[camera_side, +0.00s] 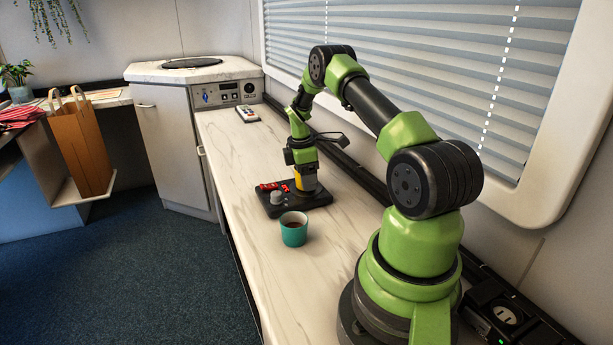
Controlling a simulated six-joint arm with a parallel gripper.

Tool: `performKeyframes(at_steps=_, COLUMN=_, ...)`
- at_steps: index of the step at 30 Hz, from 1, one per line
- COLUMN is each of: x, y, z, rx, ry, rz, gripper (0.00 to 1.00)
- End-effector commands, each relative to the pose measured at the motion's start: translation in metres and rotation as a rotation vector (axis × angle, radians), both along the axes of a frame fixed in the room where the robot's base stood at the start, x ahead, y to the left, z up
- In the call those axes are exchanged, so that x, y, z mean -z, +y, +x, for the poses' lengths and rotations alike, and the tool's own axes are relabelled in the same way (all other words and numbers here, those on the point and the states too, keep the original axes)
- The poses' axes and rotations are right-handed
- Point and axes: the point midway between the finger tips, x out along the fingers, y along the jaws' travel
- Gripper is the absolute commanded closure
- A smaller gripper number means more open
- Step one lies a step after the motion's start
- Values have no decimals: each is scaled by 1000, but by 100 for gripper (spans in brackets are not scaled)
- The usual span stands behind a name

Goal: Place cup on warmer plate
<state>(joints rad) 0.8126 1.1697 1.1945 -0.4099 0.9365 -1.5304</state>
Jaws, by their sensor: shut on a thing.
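A teal cup (293,231) with dark liquid in it stands upright on the white marbled counter, just in front of a black device (317,203). The device has red markings and a grey knob, and it may be the warmer plate; no separate plate surface can be made out. My gripper (305,176) points down over the device's right part, behind the teal cup and apart from it. It is shut on a small yellow thing (307,182), partly hidden by the fingers. I cannot tell whether this yellow thing is a cup or part of the device.
The marbled counter (283,285) is clear in front of the teal cup. A remote (246,114) lies at the far end. The window blinds (420,50) and wall bound the right side. A paper bag (82,150) stands far left.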

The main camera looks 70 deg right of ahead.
Motion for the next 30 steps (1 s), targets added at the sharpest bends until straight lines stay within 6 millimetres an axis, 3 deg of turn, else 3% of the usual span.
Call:
performKeyframes(at_steps=6, x=3, y=0, z=0, rx=0, ry=1, rz=1, gripper=66)
performKeyframes(at_steps=7, x=3, y=0, z=0, rx=0, ry=1, rz=1, gripper=34)
performKeyframes(at_steps=10, x=3, y=0, z=0, rx=0, ry=1, rz=1, gripper=13)
performKeyframes(at_steps=20, x=-1, y=0, z=0, rx=0, ry=-1, rz=-1, gripper=13)
performKeyframes(at_steps=23, x=-13, y=0, z=2, rx=0, ry=-2, rz=-2, gripper=13)
performKeyframes(at_steps=30, x=-65, y=4, z=7, rx=-1, ry=-4, rz=-4, gripper=13)
